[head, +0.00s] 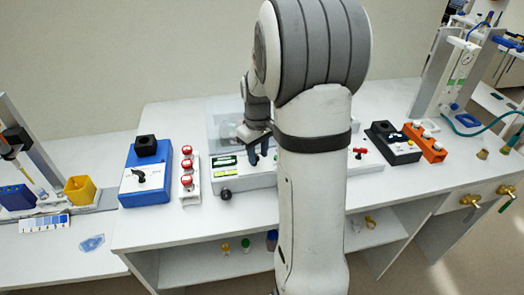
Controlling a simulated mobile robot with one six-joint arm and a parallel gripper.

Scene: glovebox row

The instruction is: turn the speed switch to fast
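A white instrument (262,180) with green displays stands in the middle of the bench. My gripper (258,158) points down over its front panel, just right of the displays. The fingertips are small and dark here, so I cannot tell whether they are open, shut or touching a control. Left of it, a blue box (130,190) carries a black pointer knob (140,176). No label is readable, so I cannot tell which control is the speed switch or how it is set. My arm hides the instrument's middle right; a red lever (360,152) shows at its right end.
A white strip with red knobs (187,165) stands between the blue box and the instrument. A black box (393,146) and an orange block (428,145) stand at right. A yellow cup (79,190) is at far left. The bench front is mostly clear.

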